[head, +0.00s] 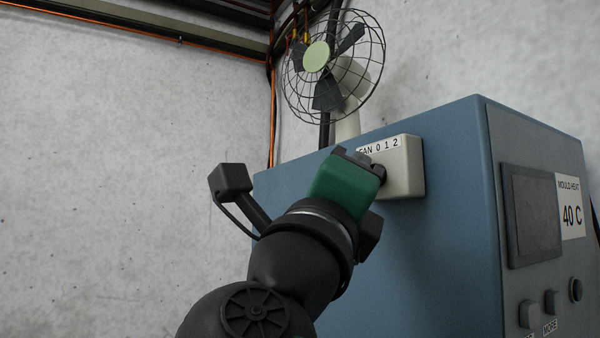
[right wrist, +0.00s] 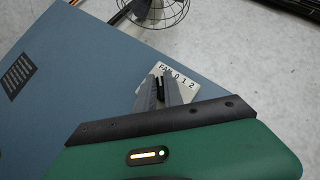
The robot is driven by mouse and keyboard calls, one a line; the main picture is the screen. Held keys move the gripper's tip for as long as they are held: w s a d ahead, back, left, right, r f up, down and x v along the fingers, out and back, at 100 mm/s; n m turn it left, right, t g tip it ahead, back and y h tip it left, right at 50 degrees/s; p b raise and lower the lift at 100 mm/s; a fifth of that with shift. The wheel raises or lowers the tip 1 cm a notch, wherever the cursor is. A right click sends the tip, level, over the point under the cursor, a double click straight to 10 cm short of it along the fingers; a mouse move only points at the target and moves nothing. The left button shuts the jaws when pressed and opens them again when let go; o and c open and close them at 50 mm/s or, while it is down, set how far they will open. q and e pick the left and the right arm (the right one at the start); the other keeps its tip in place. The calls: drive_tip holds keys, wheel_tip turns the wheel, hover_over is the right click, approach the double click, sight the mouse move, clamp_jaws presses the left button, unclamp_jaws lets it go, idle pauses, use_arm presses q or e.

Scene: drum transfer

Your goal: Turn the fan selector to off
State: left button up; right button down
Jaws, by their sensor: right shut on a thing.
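The fan selector is a pale box (head: 406,175) on the side of a blue cabinet, with a label reading "FAN 0 1 2". The label also shows in the right wrist view (right wrist: 178,76). My right gripper (head: 372,163), with a green body, reaches the box from below. In the right wrist view its two grey fingers (right wrist: 162,92) are shut on the small dark selector knob (right wrist: 159,84). The fingers hide most of the knob, so I cannot tell which number it points to. My left gripper is not in view.
A caged fan (head: 333,62) stands above and behind the cabinet (head: 450,230). A concrete wall (head: 120,150) fills the left.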

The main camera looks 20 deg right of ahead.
drive_tip(key=c, duration=1.5)
unclamp_jaws()
drive_tip(key=shift+w, duration=0.1)
drive_tip(key=shift+o, duration=0.2)
drive_tip(key=shift+w+d, duration=0.15)
drive_tip(key=shift+d, duration=0.05)
drive_tip(key=shift+f, duration=0.15)
drive_tip(key=b+v, duration=0.8)
drive_tip(key=v, duration=0.9)
drive_tip(key=shift+w, duration=0.1)
